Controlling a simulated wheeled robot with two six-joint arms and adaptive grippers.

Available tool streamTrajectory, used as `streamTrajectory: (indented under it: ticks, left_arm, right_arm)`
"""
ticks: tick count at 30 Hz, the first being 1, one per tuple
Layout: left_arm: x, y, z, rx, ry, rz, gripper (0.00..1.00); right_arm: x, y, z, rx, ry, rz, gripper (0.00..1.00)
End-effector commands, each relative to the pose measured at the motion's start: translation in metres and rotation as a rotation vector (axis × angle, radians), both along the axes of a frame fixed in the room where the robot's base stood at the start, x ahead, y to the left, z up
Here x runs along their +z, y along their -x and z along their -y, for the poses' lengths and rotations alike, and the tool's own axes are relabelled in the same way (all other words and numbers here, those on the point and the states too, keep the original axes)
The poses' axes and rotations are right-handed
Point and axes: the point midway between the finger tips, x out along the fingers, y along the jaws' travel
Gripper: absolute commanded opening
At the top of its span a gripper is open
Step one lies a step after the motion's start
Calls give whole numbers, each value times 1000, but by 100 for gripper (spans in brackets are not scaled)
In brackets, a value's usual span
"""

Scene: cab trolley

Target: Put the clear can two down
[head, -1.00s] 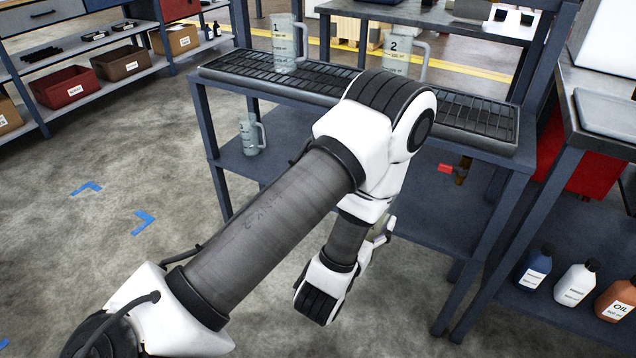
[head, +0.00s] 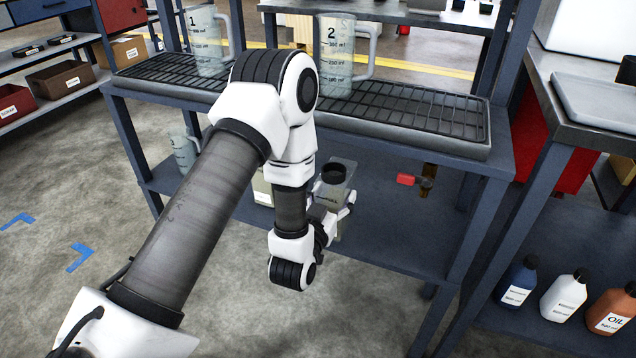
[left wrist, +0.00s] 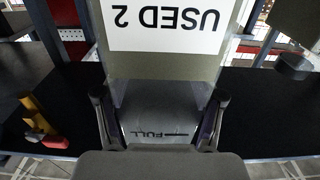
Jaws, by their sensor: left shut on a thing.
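A clear can (head: 334,194) with a dark round cap stands out to the right of my left forearm in the head view. It looks upright, in front of or over the lower shelf (head: 390,225); I cannot tell whether it touches it. In the left wrist view the can (left wrist: 165,75) is upside down, with a white label reading "USED 2" and a "FULL" mark. My left gripper (left wrist: 160,115) is shut on it, one finger on each side. In the head view the gripper (head: 328,212) is partly hidden. My right gripper is not in view.
Jugs marked 1 (head: 207,45) and 2 (head: 335,60) stand on the rack above. Another jug (head: 185,150) and a pale labelled container (head: 262,188), partly behind my arm, are at the lower shelf. A red-handled tap (head: 406,180) hangs right of the can. The shelf's right part looks clear.

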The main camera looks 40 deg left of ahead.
Motion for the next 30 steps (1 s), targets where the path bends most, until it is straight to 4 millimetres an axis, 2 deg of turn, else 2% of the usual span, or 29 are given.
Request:
streamTrajectory:
  ticks: [1,6,13,15,18,28,29,30]
  left_arm:
    - [-2,-12,-12,5,1,8,6]
    - [-7,-49,-40,1,-1,6,6]
    - [-9,-73,-58,0,-3,4,6]
    - [-30,-71,-56,-2,-2,-3,6]
    - [-45,-71,-56,-2,-3,-1,6]
    - [-46,-71,-56,-2,-2,1,6]
    - [-47,-70,-56,-2,-2,-1,72]
    - [-46,-70,-56,-2,-2,-1,86]
  right_arm:
    - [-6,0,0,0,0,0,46]
    - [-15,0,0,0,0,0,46]
    - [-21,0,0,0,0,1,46]
    - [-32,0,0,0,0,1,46]
    - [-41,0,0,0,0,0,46]
    - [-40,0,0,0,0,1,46]
    - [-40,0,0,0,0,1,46]
    - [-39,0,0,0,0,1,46]
